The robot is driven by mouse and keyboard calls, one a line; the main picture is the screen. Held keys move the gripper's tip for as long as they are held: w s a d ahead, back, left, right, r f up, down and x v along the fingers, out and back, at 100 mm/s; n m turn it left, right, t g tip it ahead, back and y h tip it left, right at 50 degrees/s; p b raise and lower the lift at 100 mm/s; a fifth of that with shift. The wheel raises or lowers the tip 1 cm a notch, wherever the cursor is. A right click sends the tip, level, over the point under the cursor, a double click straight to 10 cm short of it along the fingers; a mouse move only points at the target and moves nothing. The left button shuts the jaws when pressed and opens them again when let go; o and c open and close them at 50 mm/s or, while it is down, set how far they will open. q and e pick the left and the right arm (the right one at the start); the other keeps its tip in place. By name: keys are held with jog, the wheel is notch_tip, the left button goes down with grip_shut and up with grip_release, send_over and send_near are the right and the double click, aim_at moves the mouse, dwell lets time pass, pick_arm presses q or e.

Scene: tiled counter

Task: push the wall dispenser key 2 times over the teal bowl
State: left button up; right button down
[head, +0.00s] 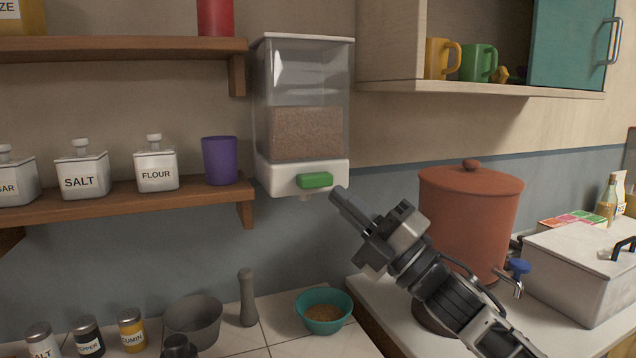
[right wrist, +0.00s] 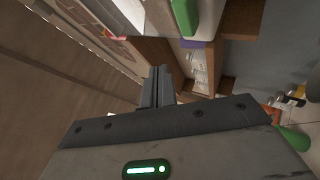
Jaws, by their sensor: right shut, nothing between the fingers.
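The wall dispenser (head: 301,112) hangs on the wall, clear above with brown grain inside and a white base. Its green key (head: 315,180) is on the front of the base; a green piece at the top of the right wrist view (right wrist: 185,16) looks like the same key. The teal bowl (head: 324,298) stands on the counter below the dispenser and holds some grain. My right gripper (head: 335,191) is shut and empty, its tips just right of and slightly below the key in the head view. I cannot tell if they touch it. My left gripper is not in view.
A shelf (head: 120,207) with labelled jars and a purple cup (head: 220,160) is left of the dispenser. A grey pestle (head: 248,298) and mortar (head: 194,320) stand left of the bowl. A terracotta pot (head: 470,215) stands behind my right arm. A cupboard (head: 480,88) hangs upper right.

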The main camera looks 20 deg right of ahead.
aim_at(315, 180)
jog(key=s+m, duration=0.1)
jog(key=m, duration=0.5)
jog(key=s+m+p, duration=0.1)
jog(key=m, duration=0.6)
jog(key=s+m+t, duration=0.1)
jog(key=s+m, duration=0.1)
jog(key=m, duration=0.4)
jog(key=shift+a+m+h, duration=0.25)
jog(key=shift+m+h, duration=0.15)
jog(key=shift+w, duration=0.15)
jog(key=w, duration=0.8)
jog(key=shift+w+d, duration=0.25)
jog(key=shift+w, duration=0.1)
